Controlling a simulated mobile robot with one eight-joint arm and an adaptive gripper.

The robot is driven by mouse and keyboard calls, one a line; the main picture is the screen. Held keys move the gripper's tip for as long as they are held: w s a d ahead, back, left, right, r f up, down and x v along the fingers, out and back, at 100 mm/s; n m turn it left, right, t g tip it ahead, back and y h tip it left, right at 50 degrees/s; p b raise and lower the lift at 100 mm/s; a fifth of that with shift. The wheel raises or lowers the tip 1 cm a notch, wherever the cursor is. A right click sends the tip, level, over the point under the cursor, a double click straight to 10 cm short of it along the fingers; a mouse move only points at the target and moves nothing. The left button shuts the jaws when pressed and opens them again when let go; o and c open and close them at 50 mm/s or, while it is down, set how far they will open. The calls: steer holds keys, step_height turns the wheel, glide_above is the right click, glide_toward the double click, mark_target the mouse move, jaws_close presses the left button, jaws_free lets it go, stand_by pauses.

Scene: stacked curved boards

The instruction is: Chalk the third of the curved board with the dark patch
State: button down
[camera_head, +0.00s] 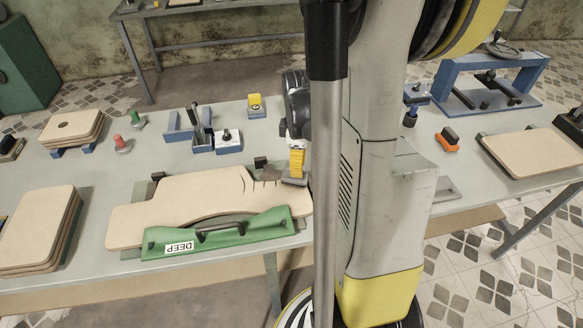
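A pale curved board (185,190) lies on the grey table, its right end near my gripper. A dark patch (270,173) and short dark marks show near its upper right edge. A green template with a DEEP label (220,236) lies along the board's front edge, with a dark handle on it. My gripper (297,140) points down over the board's right end. It appears shut on a yellow ribbed tool (296,163) with a grey block at its bottom. The block is at the board's right end; I cannot tell whether it touches. My column and arm hide the area right of it.
Stacked boards stand at the left front (38,228) and left back (72,127). A pale board (535,151) lies at the right. Blue holders (228,141), a yellow block (255,104), red and green knobs and a blue frame (490,80) stand farther back.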

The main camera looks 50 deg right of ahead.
steer(key=shift+s+d, duration=0.25)
steer(key=shift+d, duration=0.15)
steer(key=shift+w+d+r, duration=0.1)
steer(key=shift+w+d, duration=0.1)
steer(key=shift+d, duration=0.5)
steer(key=shift+w+a, duration=1)
steer(key=shift+a, duration=0.25)
